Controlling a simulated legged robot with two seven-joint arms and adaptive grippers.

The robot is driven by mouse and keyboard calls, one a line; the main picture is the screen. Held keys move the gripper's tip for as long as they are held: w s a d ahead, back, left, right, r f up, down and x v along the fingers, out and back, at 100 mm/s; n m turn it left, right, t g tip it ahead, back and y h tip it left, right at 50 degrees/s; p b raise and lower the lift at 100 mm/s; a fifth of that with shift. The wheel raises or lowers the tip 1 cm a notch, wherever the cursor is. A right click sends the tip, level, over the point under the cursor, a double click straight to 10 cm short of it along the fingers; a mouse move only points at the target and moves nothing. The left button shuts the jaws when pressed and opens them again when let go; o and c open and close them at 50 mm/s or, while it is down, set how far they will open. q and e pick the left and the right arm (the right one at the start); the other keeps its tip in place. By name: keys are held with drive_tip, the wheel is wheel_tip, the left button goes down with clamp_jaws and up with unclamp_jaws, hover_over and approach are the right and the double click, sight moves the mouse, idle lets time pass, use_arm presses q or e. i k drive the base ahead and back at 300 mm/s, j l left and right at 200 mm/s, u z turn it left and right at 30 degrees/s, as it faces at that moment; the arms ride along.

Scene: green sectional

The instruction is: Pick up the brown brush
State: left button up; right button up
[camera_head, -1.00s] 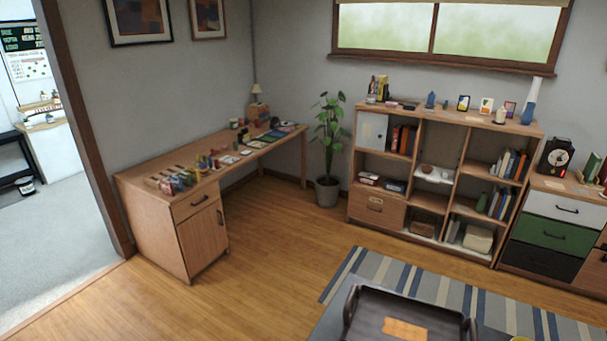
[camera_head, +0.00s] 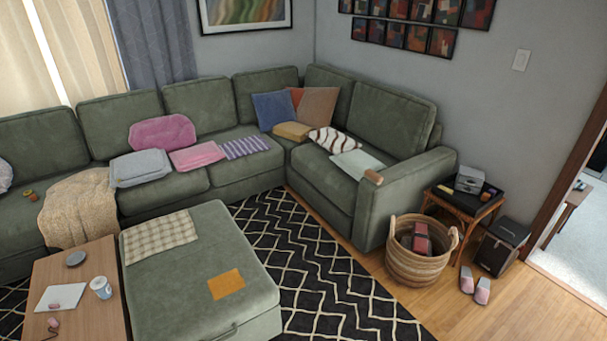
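A small brown object (camera_head: 373,177) lies on the front of the sofa's right armrest. It may be the brown brush, but it is too small to tell. The green sectional (camera_head: 330,178) runs along the back and turns toward me at the right. Neither of my grippers is in view.
A green ottoman (camera_head: 195,275) and a wooden coffee table (camera_head: 98,318) stand in front. A woven basket (camera_head: 418,262) and a side table (camera_head: 465,208) stand right of the sofa. Slippers (camera_head: 474,285) lie on the floor. Wooden floor (camera_head: 500,320) is clear at the lower right.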

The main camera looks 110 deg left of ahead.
sight(371, 176)
drive_tip(key=u, duration=3.25)
